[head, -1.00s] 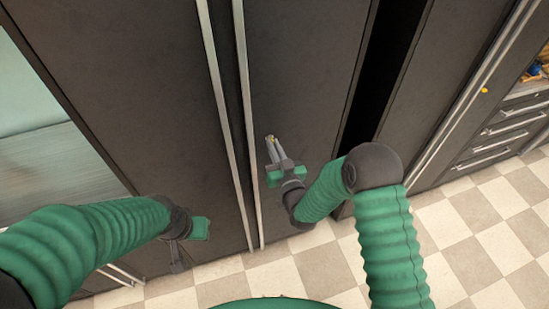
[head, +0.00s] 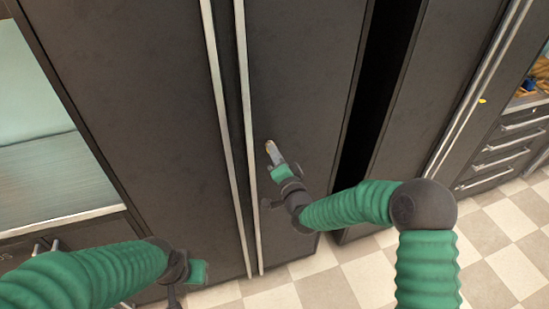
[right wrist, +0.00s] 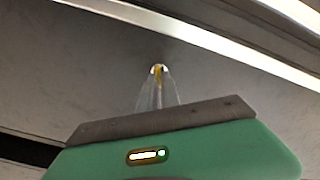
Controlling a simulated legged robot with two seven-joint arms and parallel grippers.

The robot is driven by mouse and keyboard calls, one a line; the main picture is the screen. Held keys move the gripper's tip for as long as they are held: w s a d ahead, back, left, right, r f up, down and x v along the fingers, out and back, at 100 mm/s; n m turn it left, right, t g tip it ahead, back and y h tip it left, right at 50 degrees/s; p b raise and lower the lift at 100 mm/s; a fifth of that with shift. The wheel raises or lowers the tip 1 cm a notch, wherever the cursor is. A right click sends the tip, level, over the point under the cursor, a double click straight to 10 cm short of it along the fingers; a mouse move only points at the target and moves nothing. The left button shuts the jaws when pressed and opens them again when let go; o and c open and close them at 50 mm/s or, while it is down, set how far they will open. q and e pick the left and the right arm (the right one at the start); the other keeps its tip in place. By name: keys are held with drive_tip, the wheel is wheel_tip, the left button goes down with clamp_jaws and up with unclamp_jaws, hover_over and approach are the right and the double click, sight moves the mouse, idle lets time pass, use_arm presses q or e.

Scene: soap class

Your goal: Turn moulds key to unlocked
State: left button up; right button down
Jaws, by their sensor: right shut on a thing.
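The key (head: 268,145) is a small brass-yellow piece on the dark right-hand cabinet door (head: 305,75), just right of the long metal handle. My right gripper (head: 272,150) is shut on it, with the fingertips at the door face. In the right wrist view, the yellow key (right wrist: 159,70) shows between the tips of the two pale fingers of my right gripper (right wrist: 158,75). The fingers hide most of the key and its lock. My left gripper (head: 175,290) hangs low at the left, away from the key; its fingers are too unclear to read.
Two long metal handles (head: 228,140) run down the cabinet doors left of the key. A dark gap (head: 372,110) lies right of the door. Drawers (head: 510,140) stand at the far right. The checkered floor (head: 350,265) is open below.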

drive_tip(key=shift+f+m+b, duration=0.15)
drive_tip(key=shift+m+b, duration=0.5)
drive_tip(key=shift+m, duration=0.8)
drive_tip(key=shift+f+m+b, duration=0.15)
drive_tip(key=shift+m+b, duration=0.45)
drive_tip(key=shift+m, duration=0.85)
drive_tip(key=c, duration=1.6)
unclamp_jaws()
drive_tip(key=shift+w, duration=0.1)
